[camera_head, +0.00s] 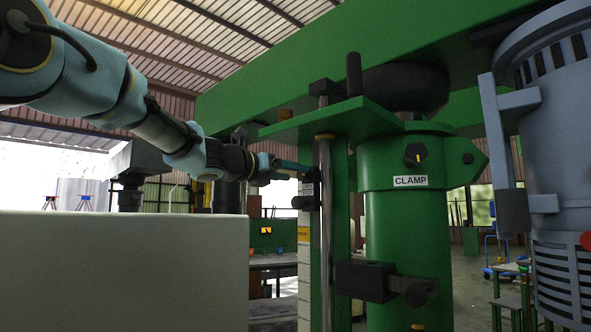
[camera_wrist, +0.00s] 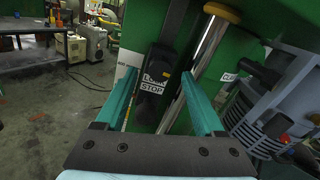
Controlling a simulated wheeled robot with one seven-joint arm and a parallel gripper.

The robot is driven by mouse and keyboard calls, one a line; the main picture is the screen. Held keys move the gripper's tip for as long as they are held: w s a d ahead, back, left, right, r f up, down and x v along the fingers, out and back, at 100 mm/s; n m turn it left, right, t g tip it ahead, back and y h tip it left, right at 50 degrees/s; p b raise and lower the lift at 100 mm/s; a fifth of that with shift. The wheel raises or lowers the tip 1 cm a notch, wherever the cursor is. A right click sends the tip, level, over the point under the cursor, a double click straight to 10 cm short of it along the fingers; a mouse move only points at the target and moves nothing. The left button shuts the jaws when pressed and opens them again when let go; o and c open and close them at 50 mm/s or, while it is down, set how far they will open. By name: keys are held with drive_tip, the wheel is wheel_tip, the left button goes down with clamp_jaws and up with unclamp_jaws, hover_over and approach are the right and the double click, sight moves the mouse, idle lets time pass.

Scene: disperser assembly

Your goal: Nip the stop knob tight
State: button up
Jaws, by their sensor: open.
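The black stop (camera_wrist: 150,105), with a white label reading "LOCK STOP", sits beside a bright vertical rod (camera_wrist: 205,52) in the wrist view. Its knob cannot be clearly told apart from the dark body. My gripper (camera_wrist: 159,76) is open, with one teal finger to each side of the stop; whether either touches it is not clear. In the head view, my gripper (camera_head: 308,168) reaches the rod from the left, and the stop (camera_head: 304,202) shows small and dark just below the fingers.
The green column (camera_head: 390,255) with a "CLAMP" label stands right of the rod, with a dark clamp block (camera_head: 365,280) low on it. A green beam (camera_head: 350,55) crosses above. A grey motor housing (camera_head: 560,130) is at the right. A pale block (camera_head: 120,270) fills the lower left.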

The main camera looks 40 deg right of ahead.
drive_tip(key=shift+d, duration=1)
clamp_jaws()
